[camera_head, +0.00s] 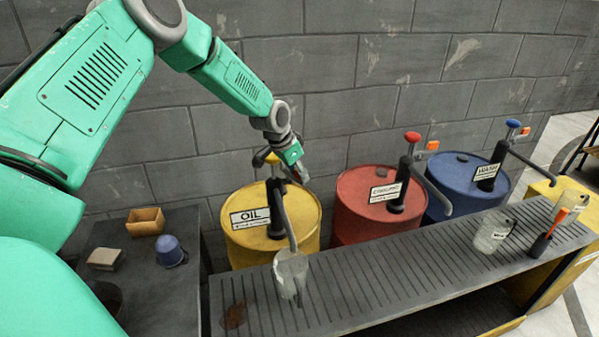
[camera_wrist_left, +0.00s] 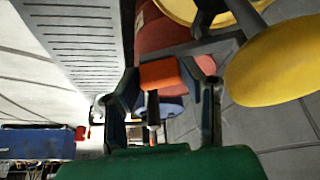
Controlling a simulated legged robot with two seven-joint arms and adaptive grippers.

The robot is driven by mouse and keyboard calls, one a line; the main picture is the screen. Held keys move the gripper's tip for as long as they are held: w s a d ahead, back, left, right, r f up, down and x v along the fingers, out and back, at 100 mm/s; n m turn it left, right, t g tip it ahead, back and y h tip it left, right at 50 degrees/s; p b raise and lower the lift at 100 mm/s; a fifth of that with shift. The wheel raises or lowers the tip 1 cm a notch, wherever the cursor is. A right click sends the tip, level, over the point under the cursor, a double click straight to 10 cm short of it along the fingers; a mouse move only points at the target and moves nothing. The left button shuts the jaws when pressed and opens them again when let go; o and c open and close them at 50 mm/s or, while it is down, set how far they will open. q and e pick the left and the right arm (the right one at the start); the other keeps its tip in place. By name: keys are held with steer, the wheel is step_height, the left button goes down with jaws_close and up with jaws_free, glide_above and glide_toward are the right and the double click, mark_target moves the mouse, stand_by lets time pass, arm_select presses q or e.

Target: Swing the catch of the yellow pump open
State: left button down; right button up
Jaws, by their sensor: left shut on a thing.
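The yellow pump stands on the yellow drum (camera_head: 243,245) labelled OIL. Its yellow knob (camera_head: 262,157) is beside my wrist, and its dark spout (camera_head: 285,215) hangs down to a clear jug (camera_head: 291,273). My left gripper (camera_head: 301,174) is at the top of this pump, just right of the knob. In the left wrist view, my left gripper (camera_wrist_left: 162,80) is shut on the orange catch (camera_wrist_left: 158,74), with a finger on each side. The yellow knob (camera_wrist_left: 285,60) looms at the right there. In the head view the catch is hidden behind the gripper. My right gripper is not in view.
A red drum (camera_head: 352,205) and a blue drum (camera_head: 447,180) with similar pumps stand to the right. A slatted bench (camera_head: 390,275) runs in front, holding another jug (camera_head: 490,235).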

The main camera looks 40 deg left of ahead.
arm_select(q)
steer(key=shift+s+f+m, duration=0.25)
steer(key=shift+s+m, duration=0.05)
steer(key=shift+m, duration=0.1)
stand_by(0.6)
steer(key=c, duration=1)
jaws_free()
steer(key=shift+c, duration=0.2)
steer(key=shift+w, duration=0.25)
steer(key=shift+a, duration=0.1)
steer(key=shift+r, duration=0.1)
step_height(320, 180, up, 10)
steer(key=shift+w+f, duration=0.1)
steer(key=shift+f, duration=0.15)
